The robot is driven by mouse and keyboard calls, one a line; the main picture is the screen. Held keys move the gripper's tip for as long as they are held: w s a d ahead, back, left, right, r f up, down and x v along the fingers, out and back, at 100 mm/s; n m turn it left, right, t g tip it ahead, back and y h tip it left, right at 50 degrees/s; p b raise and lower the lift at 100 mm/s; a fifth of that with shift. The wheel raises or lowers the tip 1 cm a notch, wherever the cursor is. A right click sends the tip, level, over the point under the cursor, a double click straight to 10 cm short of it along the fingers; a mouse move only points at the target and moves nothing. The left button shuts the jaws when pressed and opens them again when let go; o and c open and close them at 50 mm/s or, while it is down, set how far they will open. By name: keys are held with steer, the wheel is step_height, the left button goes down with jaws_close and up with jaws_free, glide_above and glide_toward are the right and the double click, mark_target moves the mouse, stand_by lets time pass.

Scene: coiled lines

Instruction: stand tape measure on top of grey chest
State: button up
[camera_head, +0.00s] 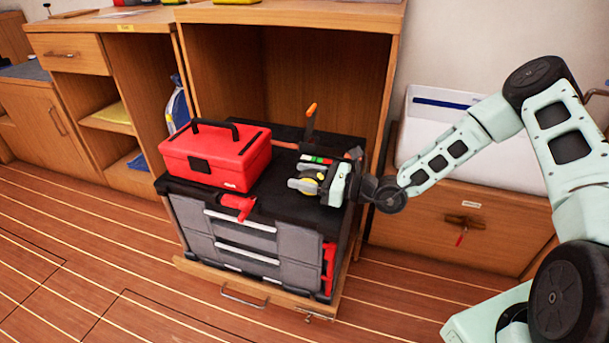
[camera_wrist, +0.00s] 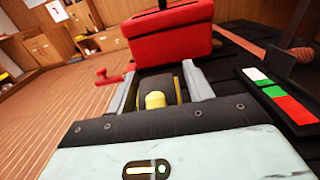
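The grey chest (camera_head: 295,245) has a black top and stands in front of an open wooden cabinet bay. My gripper (camera_head: 303,181) is low over the right part of that top, pointing left. In the wrist view, a black and yellow tape measure (camera_wrist: 155,92) sits between the two fingers of my gripper (camera_wrist: 160,85). The fingers flank it closely; whether they press on it is unclear. In the head view, only some yellow of the tape measure (camera_head: 320,177) shows among the fingers. Whether its underside touches the chest top is hidden.
A red toolbox (camera_head: 215,153) stands on the chest, left of my gripper; it also shows in the wrist view (camera_wrist: 170,32). A red-handled tool (camera_head: 238,205) lies at the front edge. A white, green and red striped item (camera_head: 317,159) and an orange-handled tool (camera_head: 310,120) are behind.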

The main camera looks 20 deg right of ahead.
steer(key=shift+r, duration=0.2)
steer(key=shift+s+d+r, duration=0.15)
steer(key=shift+s+d, duration=0.05)
steer(key=shift+d, duration=0.1)
steer(key=p+v, duration=0.3)
steer(key=v, duration=0.8)
steer(key=s+a+r+n+g+h, duration=0.1)
steer(key=s+a+r+n+g, duration=0.2)
steer(key=s+a+n+g, duration=0.45)
steer(key=s+a+r+n+g+h, duration=0.1)
steer(key=s+a+r+n+g, duration=0.2)
steer(key=s+a+n+g, duration=0.4)
steer(key=s+r+n+t+h, duration=0.4)
steer(key=s+r+n+h, duration=0.5)
steer(key=n, duration=0.9)
steer(key=s+h, duration=0.3)
steer(key=shift+s+d, duration=0.2)
steer(key=shift+d, duration=0.1)
